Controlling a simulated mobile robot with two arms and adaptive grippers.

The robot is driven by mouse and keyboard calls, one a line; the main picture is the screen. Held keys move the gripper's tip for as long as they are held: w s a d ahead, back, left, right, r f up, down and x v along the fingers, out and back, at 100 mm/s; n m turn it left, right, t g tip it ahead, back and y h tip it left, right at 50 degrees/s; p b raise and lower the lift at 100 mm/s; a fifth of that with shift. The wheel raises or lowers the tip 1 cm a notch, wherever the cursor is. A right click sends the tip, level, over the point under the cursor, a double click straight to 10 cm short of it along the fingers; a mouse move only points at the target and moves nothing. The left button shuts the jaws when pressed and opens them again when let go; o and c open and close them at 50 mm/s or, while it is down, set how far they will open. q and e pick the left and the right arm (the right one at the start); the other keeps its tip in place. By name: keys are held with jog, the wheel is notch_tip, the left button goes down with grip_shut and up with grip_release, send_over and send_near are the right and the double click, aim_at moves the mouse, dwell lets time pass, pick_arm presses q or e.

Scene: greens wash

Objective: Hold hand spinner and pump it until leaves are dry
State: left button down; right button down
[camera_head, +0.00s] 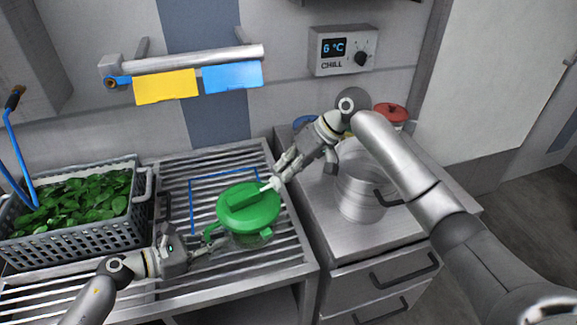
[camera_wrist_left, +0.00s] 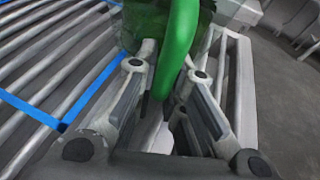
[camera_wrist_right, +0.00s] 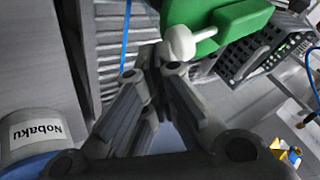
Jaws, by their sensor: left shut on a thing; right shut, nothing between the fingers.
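The hand spinner (camera_head: 236,208) has a green lid and a clear bowl and stands upright on the slatted rack. A white knob (camera_head: 272,184) sits at the end of the bar on its lid. My left gripper (camera_head: 208,246) is shut on the spinner's green side handle, which also shows in the left wrist view (camera_wrist_left: 181,35). My right gripper (camera_head: 281,179) is shut and empty, with its tips close beside the knob. In the right wrist view the knob (camera_wrist_right: 179,43) is just beyond the fingertips; I cannot tell whether they touch. Leaves inside the spinner are not clearly visible.
A grey crate (camera_head: 85,237) of green leaves stands left of the spinner. Blue tape (camera_head: 191,200) marks an area on the rack. A steel pot (camera_head: 361,196) and a red-lidded container (camera_head: 391,113) stand on the counter at right, under my right arm.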

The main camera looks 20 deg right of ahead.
jog(key=shift+s+a, duration=0.3)
jog(key=shift+a, duration=0.6)
jog(key=shift+s+a, duration=0.25)
jog(key=shift+a, duration=0.65)
jog(key=shift+r, duration=0.1)
jog(key=v, duration=1)
jog(key=shift+d, duration=0.15)
jog(key=d, duration=0.1)
jog(key=w+d, duration=0.1)
jog(key=d, duration=0.1)
jog(key=shift+d, duration=0.15)
send_near(261, 186)
jog(key=f, duration=0.1)
jog(key=w+f, duration=0.2)
jog(key=f, duration=0.1)
jog(key=shift+w+d+f, duration=0.1)
jog(key=shift+d, duration=0.3)
